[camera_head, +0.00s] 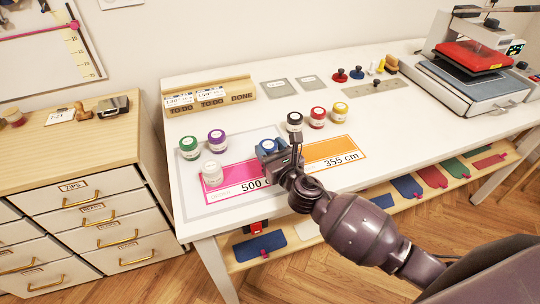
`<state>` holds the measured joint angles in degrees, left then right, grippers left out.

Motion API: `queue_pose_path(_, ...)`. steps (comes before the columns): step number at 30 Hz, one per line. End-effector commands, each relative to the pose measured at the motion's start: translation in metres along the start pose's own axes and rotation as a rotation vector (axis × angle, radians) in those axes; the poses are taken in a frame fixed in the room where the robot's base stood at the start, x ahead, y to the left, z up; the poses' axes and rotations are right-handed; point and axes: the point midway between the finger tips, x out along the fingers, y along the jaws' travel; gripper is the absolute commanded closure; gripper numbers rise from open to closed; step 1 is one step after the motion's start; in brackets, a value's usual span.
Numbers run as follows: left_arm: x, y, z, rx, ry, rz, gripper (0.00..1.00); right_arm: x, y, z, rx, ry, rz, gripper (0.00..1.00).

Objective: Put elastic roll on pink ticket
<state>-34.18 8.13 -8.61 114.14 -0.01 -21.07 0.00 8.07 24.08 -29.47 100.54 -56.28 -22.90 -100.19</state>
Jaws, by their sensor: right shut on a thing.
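The pink ticket (226,182), marked 500, lies on the grey mat at the table's front left. My right gripper (281,149) is over the right end of the pink ticket and hides part of it. It is shut on a blue elastic roll (267,146). The gap between the roll and the ticket cannot be told. A white roll (212,174) stands on the left end of the pink ticket. The orange ticket (333,150), marked 355 cm, lies just right of my gripper. My left gripper is out of view.
Green (189,148) and purple (217,140) rolls stand behind the pink ticket. Black (294,121), red (317,117) and yellow (340,112) rolls stand behind the orange one. A wooden rack (215,97) is at the back left, a heat press (475,65) at the right.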

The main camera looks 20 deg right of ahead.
Motion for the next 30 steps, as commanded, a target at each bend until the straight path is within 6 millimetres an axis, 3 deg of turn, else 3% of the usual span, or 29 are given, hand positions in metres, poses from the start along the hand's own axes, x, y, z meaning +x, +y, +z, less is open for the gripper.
queue_pose_path(3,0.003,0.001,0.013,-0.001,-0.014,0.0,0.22,0.0,0.0,-0.017,0.0,0.002,-0.001,0.7)
queue_pose_path(17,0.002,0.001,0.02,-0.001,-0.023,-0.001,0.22,0.0,0.0,-0.021,0.0,0.0,0.0,0.7)
queue_pose_path(18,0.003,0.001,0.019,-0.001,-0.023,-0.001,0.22,0.0,0.0,-0.021,0.0,0.0,0.0,0.44)
queue_pose_path(22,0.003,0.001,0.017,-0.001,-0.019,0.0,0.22,0.0,0.0,-0.02,0.0,0.0,0.0,0.24)
queue_pose_path(30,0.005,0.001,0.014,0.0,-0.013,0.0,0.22,0.0,0.0,-0.019,0.0,0.0,0.0,0.22)
